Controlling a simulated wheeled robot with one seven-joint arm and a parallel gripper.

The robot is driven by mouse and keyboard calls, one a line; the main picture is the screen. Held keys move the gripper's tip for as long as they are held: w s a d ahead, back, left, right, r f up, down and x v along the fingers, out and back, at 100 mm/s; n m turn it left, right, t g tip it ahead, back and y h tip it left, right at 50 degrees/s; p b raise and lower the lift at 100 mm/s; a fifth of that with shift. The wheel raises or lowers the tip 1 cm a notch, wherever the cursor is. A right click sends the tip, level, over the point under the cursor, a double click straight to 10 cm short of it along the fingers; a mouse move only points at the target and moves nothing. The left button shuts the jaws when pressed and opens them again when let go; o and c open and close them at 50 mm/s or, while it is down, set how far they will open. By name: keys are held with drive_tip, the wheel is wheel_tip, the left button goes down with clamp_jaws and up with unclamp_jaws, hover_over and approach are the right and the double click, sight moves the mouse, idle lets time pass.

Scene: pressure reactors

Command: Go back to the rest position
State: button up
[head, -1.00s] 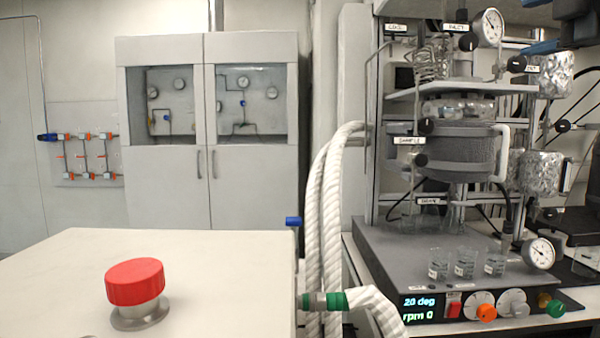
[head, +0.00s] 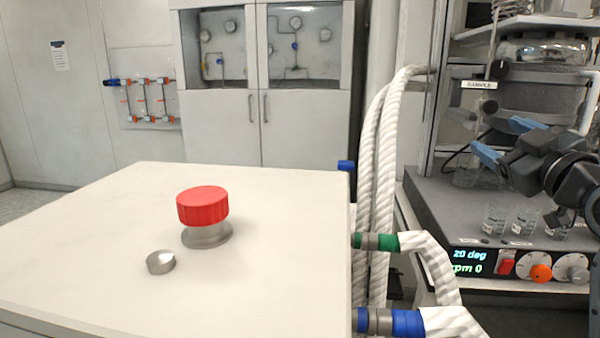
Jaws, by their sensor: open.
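My gripper (head: 503,140) shows at the right of the head view, in front of the reactor stand. Its two blue fingers point left and are spread apart, with nothing between them. The dark wrist and arm behind it reach in from the right edge and cover part of the reactor (head: 520,98). A SAMPLE label (head: 479,85) shows above the gripper.
Small glass beakers (head: 495,218) stand on the grey reactor base (head: 440,200), close below my gripper. A white unit (head: 100,250) with a red knob (head: 203,205) fills the left foreground. White hoses (head: 373,170) rise between it and the reactor.

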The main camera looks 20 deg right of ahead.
drive_tip(key=s+a+f+m+g+y, duration=0.1)
drive_tip(key=s+a+f+m, duration=0.3)
drive_tip(key=a+f, duration=0.7)
drive_tip(key=s+a+f+m+g+y, duration=0.1)
drive_tip(key=s+a+f, duration=0.5)
drive_tip(key=a+f, duration=0.5)
drive_tip(key=s+a+f+n+g+y, duration=0.1)
drive_tip(key=s+a+f+y, duration=0.1)
drive_tip(key=s, duration=1)
drive_tip(key=s+a+f+y, duration=0.2)
drive_tip(key=s+a+f, duration=0.2)
drive_tip(key=s, duration=0.8)
drive_tip(key=shift+s+a+f+n+g, duration=0.25)
drive_tip(key=shift+a+f+n+g, duration=0.15)
drive_tip(key=shift+a, duration=0.3)
